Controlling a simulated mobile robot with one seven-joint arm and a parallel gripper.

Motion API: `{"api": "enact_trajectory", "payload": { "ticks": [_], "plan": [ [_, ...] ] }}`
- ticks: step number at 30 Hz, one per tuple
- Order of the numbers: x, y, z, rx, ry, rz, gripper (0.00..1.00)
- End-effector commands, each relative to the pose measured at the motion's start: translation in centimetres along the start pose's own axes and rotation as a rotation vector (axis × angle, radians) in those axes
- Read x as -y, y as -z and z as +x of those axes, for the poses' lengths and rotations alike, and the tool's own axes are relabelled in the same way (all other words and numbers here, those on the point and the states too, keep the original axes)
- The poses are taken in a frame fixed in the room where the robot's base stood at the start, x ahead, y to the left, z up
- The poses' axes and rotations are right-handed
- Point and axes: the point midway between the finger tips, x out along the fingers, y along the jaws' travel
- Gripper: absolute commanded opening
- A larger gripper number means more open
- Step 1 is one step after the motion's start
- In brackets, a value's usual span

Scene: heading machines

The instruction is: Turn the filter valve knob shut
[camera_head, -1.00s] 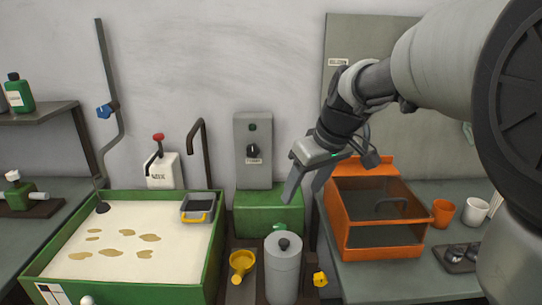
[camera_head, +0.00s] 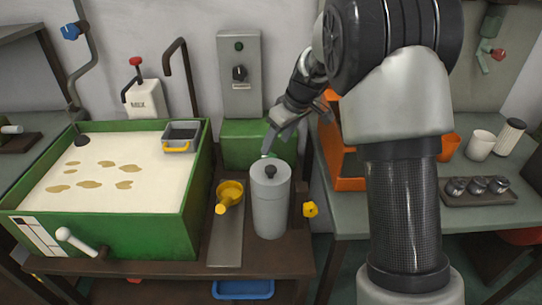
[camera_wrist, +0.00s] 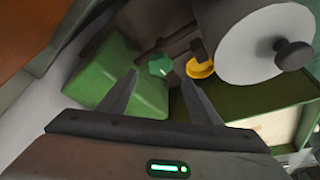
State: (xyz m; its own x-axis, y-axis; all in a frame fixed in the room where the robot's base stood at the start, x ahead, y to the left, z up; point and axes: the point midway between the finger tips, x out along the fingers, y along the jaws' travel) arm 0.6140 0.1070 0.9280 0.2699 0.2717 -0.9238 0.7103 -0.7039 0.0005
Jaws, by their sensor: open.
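My gripper (camera_wrist: 158,80) is open and empty, with its two fingers apart. In the head view it (camera_head: 267,148) hangs behind the grey lidded canister (camera_head: 270,205), near the green box (camera_head: 240,148). In the wrist view a small teal-green knob-like part (camera_wrist: 160,65) shows just beyond and between the fingertips, by the green box (camera_wrist: 125,75). I cannot tell whether the fingers touch it. A yellow knob (camera_head: 310,209) sits right of the canister. No label shows which knob is the filter valve.
A green vat (camera_head: 150,225) of pale liquid stands left, with a white-handled lever (camera_head: 75,240). A yellow cup-like scoop (camera_head: 230,195) lies beside the canister. A grey control box (camera_head: 239,75) hangs on the wall. An orange bin (camera_head: 350,170) is partly hidden by my arm.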

Motion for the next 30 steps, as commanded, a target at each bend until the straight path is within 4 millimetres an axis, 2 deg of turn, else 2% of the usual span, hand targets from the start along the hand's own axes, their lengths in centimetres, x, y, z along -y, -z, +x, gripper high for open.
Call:
{"api": "enact_trajectory", "payload": {
  "ticks": [1, 3, 9, 15, 23, 30],
  "plan": [
    [0.1, -0.2, 1.4, 0.004, 0.003, 0.000, 0.57],
    [0.0, -0.2, 2.8, 0.003, 0.002, 0.002, 0.57],
    [0.0, -0.1, 5.8, 0.001, 0.001, 0.000, 0.57],
    [0.0, 0.0, 6.9, 0.000, 0.001, 0.002, 0.57],
    [0.0, 0.0, 7.0, 0.000, 0.000, 0.001, 0.57],
    [0.0, 0.0, 7.0, 0.000, 0.000, 0.001, 0.19]
  ]
}}
